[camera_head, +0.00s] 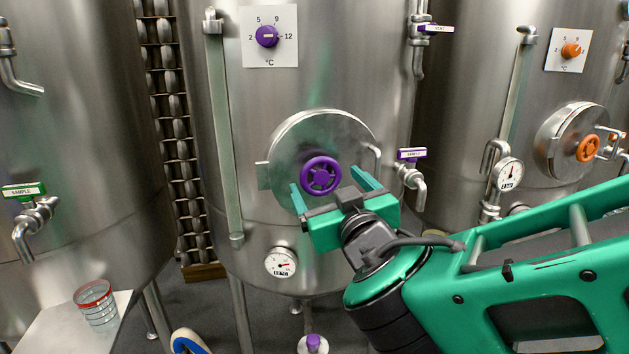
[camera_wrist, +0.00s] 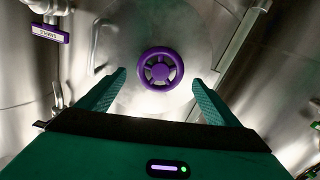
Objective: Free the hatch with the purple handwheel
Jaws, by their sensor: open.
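The purple handwheel (camera_head: 321,176) sits at the middle of a round metal hatch (camera_head: 318,133) on the front of the centre steel tank. My gripper (camera_head: 333,181) is open in front of the hatch, with its green fingers spread to the lower left and upper right of the handwheel. In the wrist view the handwheel (camera_wrist: 161,69) shows whole, beyond and between the two fingertips (camera_wrist: 158,75). Nothing is between the fingers, and I see no contact with the wheel. The hatch lies flat against the tank and looks shut.
A purple-tagged sample tap (camera_head: 411,155) juts out right of the hatch. A gauge (camera_head: 281,262) is below it, and a purple dial (camera_head: 267,37) above. The right tank has an orange handwheel (camera_head: 588,149). A red-rimmed glass (camera_head: 95,303) stands on a surface at lower left.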

